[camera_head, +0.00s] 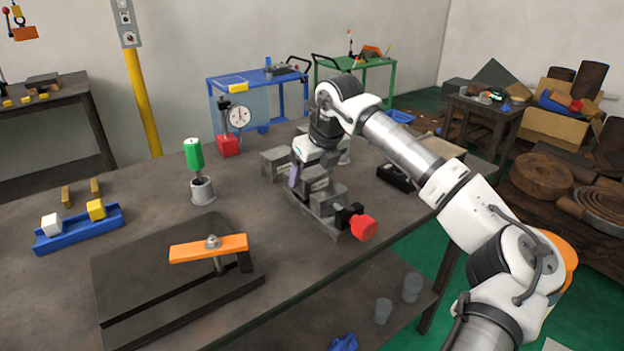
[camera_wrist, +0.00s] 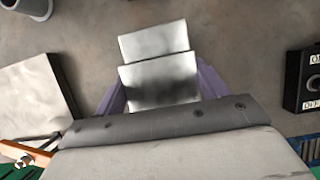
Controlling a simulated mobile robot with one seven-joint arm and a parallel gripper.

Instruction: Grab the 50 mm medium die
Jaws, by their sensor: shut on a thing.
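My gripper (camera_head: 303,178) reaches down over the bench among several grey metal blocks. In the wrist view its two purple fingers (camera_wrist: 160,88) stand on either side of a grey metal block (camera_wrist: 160,80), and the gripper is shut on it. The block shows two stepped bright faces; I cannot tell whether these are one piece or two. No size marking is readable, so I cannot confirm that it is the 50 mm medium die. Another grey block (camera_head: 275,163) stands just left of the gripper. In the head view my gripper partly hides the held block.
A vise-like fixture with a red knob (camera_head: 363,227) is close in front of my gripper. A black switch box (camera_head: 397,178) is to its right. A dial gauge (camera_head: 238,117), a green-handled tool (camera_head: 194,153) and a blue tray (camera_head: 80,230) stand left. Bare bench lies between them.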

